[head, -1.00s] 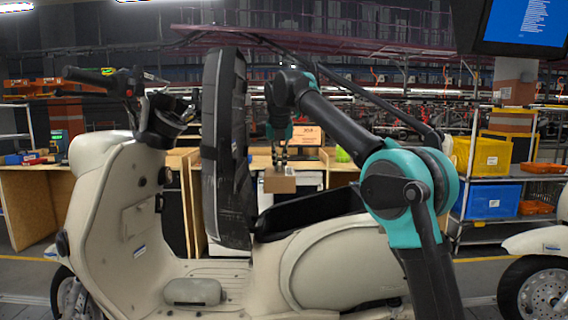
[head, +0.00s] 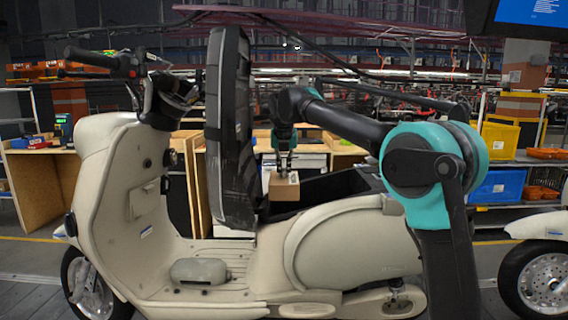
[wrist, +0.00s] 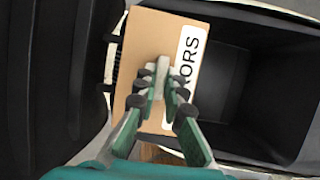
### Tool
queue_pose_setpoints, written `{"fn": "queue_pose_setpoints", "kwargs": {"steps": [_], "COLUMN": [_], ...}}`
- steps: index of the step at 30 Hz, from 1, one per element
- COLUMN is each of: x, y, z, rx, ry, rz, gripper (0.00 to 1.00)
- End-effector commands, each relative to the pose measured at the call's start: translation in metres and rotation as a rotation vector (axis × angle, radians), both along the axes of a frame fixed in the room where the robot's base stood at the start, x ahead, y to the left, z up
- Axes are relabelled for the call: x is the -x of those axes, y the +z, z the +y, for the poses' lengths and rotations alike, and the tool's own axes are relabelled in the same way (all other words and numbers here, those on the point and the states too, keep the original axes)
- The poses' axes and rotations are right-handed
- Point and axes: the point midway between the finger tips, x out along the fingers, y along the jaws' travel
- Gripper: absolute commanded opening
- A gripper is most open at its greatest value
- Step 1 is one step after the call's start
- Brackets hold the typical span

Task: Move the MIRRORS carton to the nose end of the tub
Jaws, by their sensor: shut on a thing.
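The MIRRORS carton (head: 283,188) is a small brown box with a white label; in the wrist view (wrist: 145,48) the letters "RORS" show and my fingers cover the rest. My gripper (head: 284,168) is shut on it from above. The black tub (head: 340,186) lies under the raised seat of the cream scooter. In the wrist view the carton hangs over the left end of the tub (wrist: 245,88), beside the seat hinge side. In the head view it is at the tub's left end, near the seat. I cannot tell whether it touches the tub floor.
The raised black seat (head: 229,130) stands upright just left of the carton. The cream scooter body (head: 330,250) surrounds the tub. The right part of the tub looks empty. Shelves with a yellow bin (head: 499,141) and a blue bin (head: 497,187) stand at right.

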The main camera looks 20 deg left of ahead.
Motion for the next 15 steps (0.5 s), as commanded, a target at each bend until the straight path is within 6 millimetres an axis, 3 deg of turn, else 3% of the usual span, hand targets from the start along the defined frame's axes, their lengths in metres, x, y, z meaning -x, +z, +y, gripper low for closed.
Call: {"fn": "queue_pose_setpoints", "kwargs": {"steps": [15], "x": [0.000], "y": [-0.047], "z": [0.000], "rx": [0.000], "ry": [0.000], "rz": [0.000], "gripper": [0.00]}}
